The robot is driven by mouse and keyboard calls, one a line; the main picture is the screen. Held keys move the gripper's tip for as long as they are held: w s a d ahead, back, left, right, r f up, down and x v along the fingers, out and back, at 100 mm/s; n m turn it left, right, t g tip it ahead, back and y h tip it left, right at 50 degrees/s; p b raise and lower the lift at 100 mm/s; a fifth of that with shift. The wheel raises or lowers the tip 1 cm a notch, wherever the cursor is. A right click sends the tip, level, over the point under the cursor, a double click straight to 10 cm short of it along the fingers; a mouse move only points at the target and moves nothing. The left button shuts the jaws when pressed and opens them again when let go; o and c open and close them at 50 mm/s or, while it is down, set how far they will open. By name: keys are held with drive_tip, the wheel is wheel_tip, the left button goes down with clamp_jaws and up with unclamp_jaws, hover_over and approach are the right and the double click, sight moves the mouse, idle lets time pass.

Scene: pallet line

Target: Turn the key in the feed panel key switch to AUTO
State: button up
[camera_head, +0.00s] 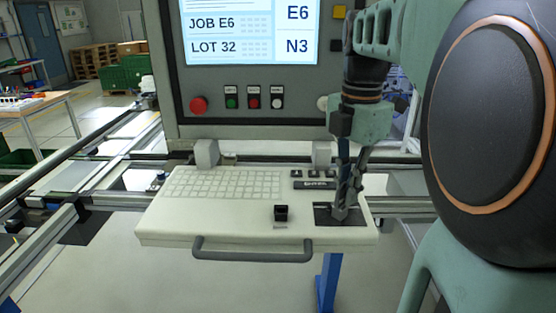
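A light console shelf (165,226) stands below the screen. A dark square plate (322,220) is set in its right end, and my gripper (341,210) points down onto it. The fingertips come close together there. The key and the key switch are not clearly visible; the fingers cover much of the plate. I cannot tell whether the fingers are shut on a key, and I cannot read any AUTO mark or key direction.
A small black block (281,212) stands on the shelf left of the plate. A keyboard (222,184) lies farther left. A labelled black strip (314,184) is behind the plate. A grey handle (252,256) runs along the front edge. A red button (198,105) is on the upright panel.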

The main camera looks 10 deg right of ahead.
clamp_jaws()
drive_tip(key=shift+s+r+m, duration=0.1)
drive_tip(key=shift+m, duration=0.5)
drive_tip(key=m, duration=0.3)
drive_tip(key=m+p, duration=0.1)
drive_tip(key=m, duration=0.1)
drive_tip(key=shift+s+m, duration=0.3)
drive_tip(key=m, duration=0.3)
drive_tip(key=shift+s+a, duration=0.1)
drive_tip(key=shift+s, duration=0.1)
drive_tip(key=shift+p, duration=0.3)
drive_tip(key=m, duration=0.5)
drive_tip(key=shift+s+a+p, duration=0.2)
drive_tip(key=shift+p, duration=0.1)
drive_tip(key=o, duration=0.6)
unclamp_jaws()
